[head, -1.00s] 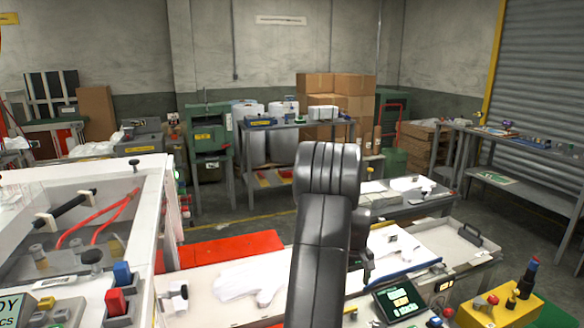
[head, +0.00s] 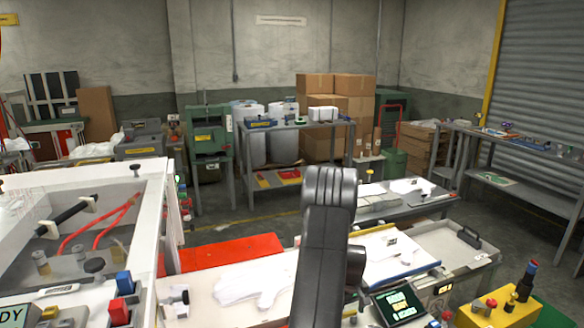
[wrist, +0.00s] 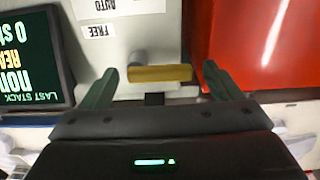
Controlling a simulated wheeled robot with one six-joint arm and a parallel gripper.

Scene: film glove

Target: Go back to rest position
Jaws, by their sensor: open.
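My gripper (wrist: 160,72) is open in the wrist view, its two dark green fingers spread apart. A yellow bar on a grey stem (wrist: 160,73) shows between the fingertips; I cannot tell whether anything touches it. In the head view my dark arm rises from the bottom centre and bends near the middle. The fingers are hidden there.
A screen (head: 398,304) stands on the bench right of my arm; it also shows in the wrist view (wrist: 32,60). White gloves (head: 250,285) lie left of my arm. A white machine (head: 110,180) stands at left, a yellow control box (head: 495,308) at lower right.

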